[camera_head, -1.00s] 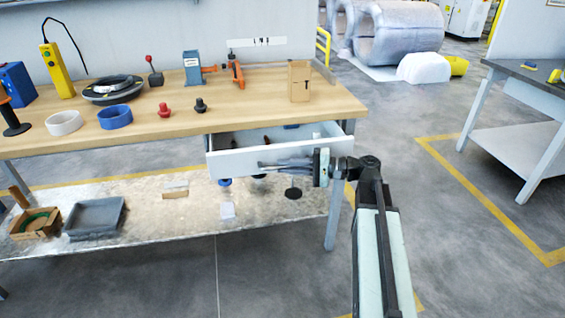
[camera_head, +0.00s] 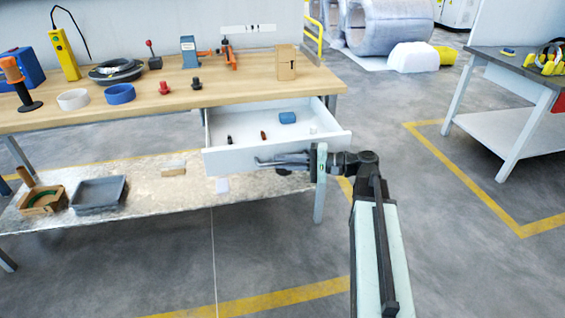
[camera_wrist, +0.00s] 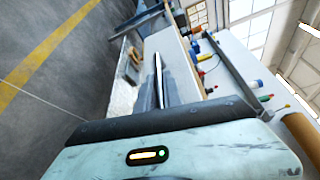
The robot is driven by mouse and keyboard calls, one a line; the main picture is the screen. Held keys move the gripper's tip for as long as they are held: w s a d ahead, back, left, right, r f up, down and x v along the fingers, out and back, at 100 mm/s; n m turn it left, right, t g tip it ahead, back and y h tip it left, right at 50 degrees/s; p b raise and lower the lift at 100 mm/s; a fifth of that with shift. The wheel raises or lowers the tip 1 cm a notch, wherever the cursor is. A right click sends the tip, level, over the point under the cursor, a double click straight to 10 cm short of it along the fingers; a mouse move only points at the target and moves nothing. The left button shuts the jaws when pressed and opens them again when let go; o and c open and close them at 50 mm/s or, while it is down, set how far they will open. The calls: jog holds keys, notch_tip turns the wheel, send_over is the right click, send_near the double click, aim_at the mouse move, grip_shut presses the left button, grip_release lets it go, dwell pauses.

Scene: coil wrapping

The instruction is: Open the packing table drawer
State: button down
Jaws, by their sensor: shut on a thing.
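The packing table drawer (camera_head: 225,161) is white and hangs under the wooden tabletop. It is pulled well out, and its inside shows a blue item (camera_head: 288,117) and a few small dark and brown items. My gripper (camera_head: 262,162) reaches in from the right along the drawer's front panel. Its fingers are shut at the front, where the handle would be; the handle itself is hidden behind them. In the wrist view my gripper's fingers (camera_wrist: 159,80) point away from the camera, close to the drawer front.
The packing table's top (camera_head: 145,103) holds tape rolls, a yellow remote, clamps and a cardboard box (camera_head: 286,62). A lower shelf carries a grey tray (camera_head: 98,194) and a wooden box. A second table (camera_head: 510,68) stands at the right. The floor between them is clear.

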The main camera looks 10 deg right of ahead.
jog(key=shift+d, duration=0.1)
jog(key=c, duration=1.5)
grip_release()
jog(key=v, duration=0.7)
jog(key=shift+s+d+p, duration=0.15)
jog(key=shift+d+p, duration=0.15)
jog(key=shift+d, duration=0.05)
